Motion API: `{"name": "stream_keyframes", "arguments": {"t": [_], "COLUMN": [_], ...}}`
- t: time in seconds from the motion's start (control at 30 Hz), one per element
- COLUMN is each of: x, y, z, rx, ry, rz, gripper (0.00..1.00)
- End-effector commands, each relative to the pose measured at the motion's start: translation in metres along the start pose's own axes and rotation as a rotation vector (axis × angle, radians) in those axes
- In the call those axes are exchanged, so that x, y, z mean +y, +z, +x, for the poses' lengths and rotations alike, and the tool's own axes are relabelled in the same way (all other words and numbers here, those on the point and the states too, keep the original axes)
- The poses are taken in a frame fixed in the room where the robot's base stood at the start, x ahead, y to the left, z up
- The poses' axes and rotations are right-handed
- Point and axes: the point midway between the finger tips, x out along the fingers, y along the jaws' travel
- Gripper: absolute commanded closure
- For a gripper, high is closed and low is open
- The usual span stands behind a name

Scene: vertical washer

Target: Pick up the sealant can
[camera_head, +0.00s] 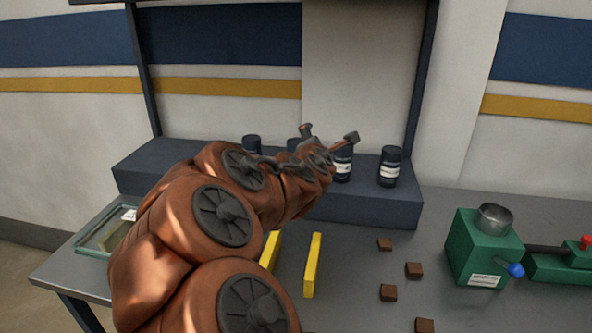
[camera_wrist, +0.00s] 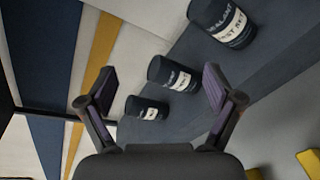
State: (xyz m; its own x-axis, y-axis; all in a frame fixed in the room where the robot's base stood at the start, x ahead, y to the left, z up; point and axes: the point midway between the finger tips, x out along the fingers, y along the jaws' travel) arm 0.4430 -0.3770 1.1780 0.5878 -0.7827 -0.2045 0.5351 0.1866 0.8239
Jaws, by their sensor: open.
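Several dark cylindrical cans with white label bands stand in a row on the raised dark shelf. In the head view one is at far right (camera_head: 390,168), one is beside my gripper (camera_head: 343,165), and others are partly hidden behind my arm. The wrist view shows three cans: a large one at top right (camera_wrist: 222,22), a middle one (camera_wrist: 174,73) and a smaller one (camera_wrist: 146,108). The large one's label appears to read "SEALANT"; the others are too blurred to read surely. My gripper (camera_wrist: 155,88) is open, holding nothing, with the smaller two cans appearing between its fingers.
The shelf (camera_head: 375,210) sits at the back of a grey workbench (camera_head: 350,270). Two yellow bars (camera_head: 312,265) and several brown blocks (camera_head: 388,292) lie in front. A green machine (camera_head: 484,250) stands at right, a glass tray (camera_head: 105,236) at left. Dark posts flank the shelf.

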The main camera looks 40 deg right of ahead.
Motion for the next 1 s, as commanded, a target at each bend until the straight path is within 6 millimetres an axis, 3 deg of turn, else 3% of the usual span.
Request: {"name": "stream_keyframes", "arguments": {"t": [0.03,0.2,0.5,0.7,1.0], "x": [-0.007,-0.002,-0.016,-0.019,-0.011], "y": [-0.001,-0.010,-0.049,-0.060,-0.065], "z": [0.013,0.042,0.066,0.070,0.090], "rx": [-0.010,-0.014,0.019,0.032,0.032], "ry": [0.046,0.222,0.448,0.499,0.500], "rz": [-0.105,-0.475,-0.937,-1.025,-1.026], "gripper": [0.09,0.09,0.09,0.09,0.09]}}
